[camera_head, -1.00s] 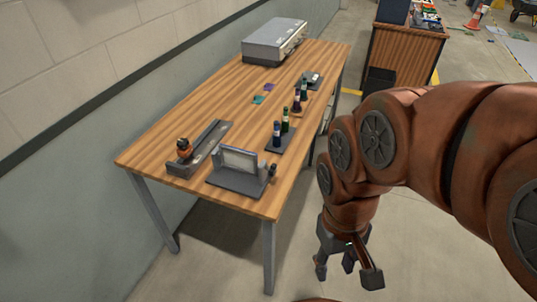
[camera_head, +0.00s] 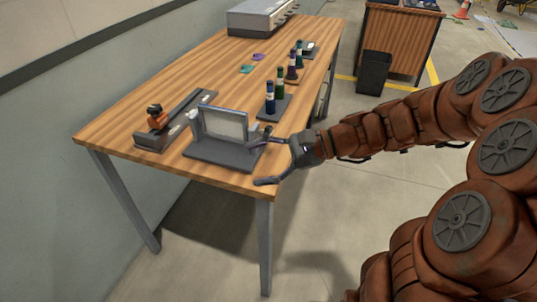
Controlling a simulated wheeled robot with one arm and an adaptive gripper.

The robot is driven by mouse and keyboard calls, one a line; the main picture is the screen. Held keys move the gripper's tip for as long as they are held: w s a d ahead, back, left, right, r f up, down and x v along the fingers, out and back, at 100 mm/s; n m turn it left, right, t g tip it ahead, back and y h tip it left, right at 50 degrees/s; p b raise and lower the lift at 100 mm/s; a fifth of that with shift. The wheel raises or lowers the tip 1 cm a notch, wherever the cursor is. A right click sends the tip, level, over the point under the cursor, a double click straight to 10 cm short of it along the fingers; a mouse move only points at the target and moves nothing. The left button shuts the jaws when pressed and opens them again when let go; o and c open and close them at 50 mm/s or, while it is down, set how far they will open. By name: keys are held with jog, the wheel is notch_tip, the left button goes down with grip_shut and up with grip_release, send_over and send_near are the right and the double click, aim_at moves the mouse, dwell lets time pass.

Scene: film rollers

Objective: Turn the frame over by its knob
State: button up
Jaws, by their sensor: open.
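The frame (camera_head: 222,124) is a pale panel standing upright between posts on a dark base plate (camera_head: 215,155) at the table's near end. Its knob (camera_head: 267,131) is on the right side, partly covered by one of my fingers. My gripper (camera_head: 262,162) is at the right of the frame, reaching in from the right over the table's edge. Its fingers are spread wide, one near the knob and one lower, toward the table's near edge. I cannot tell whether a finger touches the knob. Nothing is held.
A grey rail tray with an orange-black roller (camera_head: 156,117) lies left of the frame. Several dark bottles (camera_head: 280,88) stand on a plate behind it. A grey metal case (camera_head: 262,17) is at the table's far end. A black bin (camera_head: 374,72) stands on the floor.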

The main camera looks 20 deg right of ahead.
aim_at(271, 134)
jog(key=w+d+f+m+t+b, duration=0.2)
jog(key=w+d+m+t, duration=0.15)
jog(key=d, duration=0.25)
jog(key=w+d+f+m+t+b, duration=0.2)
jog(key=w+d+m+t+b, duration=0.15)
jog(key=w+d, duration=0.2)
jog(key=shift+y, duration=0.3)
jog(key=shift+r+x, duration=0.15)
jog(key=shift+x, duration=1.55)
jog(key=shift+r+x, duration=0.1)
jog(key=shift+x, duration=1.65)
jog(key=shift+s+a, duration=0.1)
jog(key=shift+s, duration=0.05)
jog(key=shift+p, duration=0.35)
jog(key=c, duration=1.2)
